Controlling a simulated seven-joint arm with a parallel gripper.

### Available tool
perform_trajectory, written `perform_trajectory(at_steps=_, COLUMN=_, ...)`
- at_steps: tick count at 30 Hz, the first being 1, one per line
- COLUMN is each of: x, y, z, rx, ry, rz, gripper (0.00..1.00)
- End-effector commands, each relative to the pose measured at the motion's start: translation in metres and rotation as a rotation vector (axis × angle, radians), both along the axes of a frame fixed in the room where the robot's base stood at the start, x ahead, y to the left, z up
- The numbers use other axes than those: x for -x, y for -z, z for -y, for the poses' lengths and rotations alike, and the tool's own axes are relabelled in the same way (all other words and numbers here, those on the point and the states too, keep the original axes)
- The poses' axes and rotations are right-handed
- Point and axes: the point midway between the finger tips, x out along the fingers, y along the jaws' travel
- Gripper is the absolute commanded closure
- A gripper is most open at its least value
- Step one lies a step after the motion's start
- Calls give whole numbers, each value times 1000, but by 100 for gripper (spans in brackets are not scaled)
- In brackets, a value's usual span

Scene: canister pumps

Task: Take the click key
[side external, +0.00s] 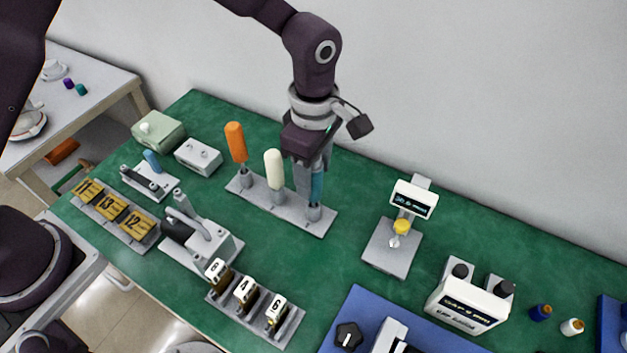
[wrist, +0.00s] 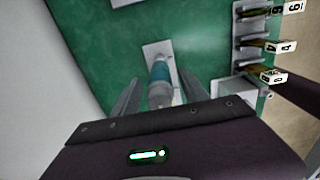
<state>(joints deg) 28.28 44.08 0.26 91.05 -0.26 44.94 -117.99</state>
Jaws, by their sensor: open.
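Three upright handled tools stand in a grey rack (side external: 258,199): an orange-handled one (side external: 236,143), a cream-handled one (side external: 274,165) and a teal-handled one (side external: 317,188). I cannot tell from any label which is the click key. My gripper (side external: 312,178) points down over the teal-handled tool at the rack's right end. In the wrist view, the open fingers of my gripper (wrist: 160,88) stand on either side of the teal handle (wrist: 160,72), with gaps visible. The tool is upright in its socket, and its handle is partly hidden by my fingers in the side view.
The cream tool stands close left of my gripper. A scale-like stand with a display (side external: 412,200) is to the right. A grey press (side external: 200,236) and numbered holders (side external: 110,210) are at the front left, with another numbered holder (side external: 262,312) nearer. Green mat (side external: 335,262) is clear in front.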

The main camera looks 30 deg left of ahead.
Motion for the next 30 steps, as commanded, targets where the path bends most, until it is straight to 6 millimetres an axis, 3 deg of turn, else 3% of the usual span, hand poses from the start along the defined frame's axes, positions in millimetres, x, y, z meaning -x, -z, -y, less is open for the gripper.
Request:
perform_trajectory(at_steps=3, x=0, y=10, z=0, rx=0, ry=0, rz=0, gripper=48)
perform_trajectory(at_steps=8, x=0, y=10, z=0, rx=1, ry=1, rz=1, gripper=48)
perform_trajectory(at_steps=17, x=0, y=10, z=0, rx=1, ry=1, rz=1, gripper=100)
perform_trajectory(at_steps=26, x=-1, y=5, z=0, rx=1, ry=1, rz=3, gripper=100)
perform_trajectory(at_steps=30, x=-1, y=-25, z=1, rx=3, ry=2, rz=8, gripper=100)
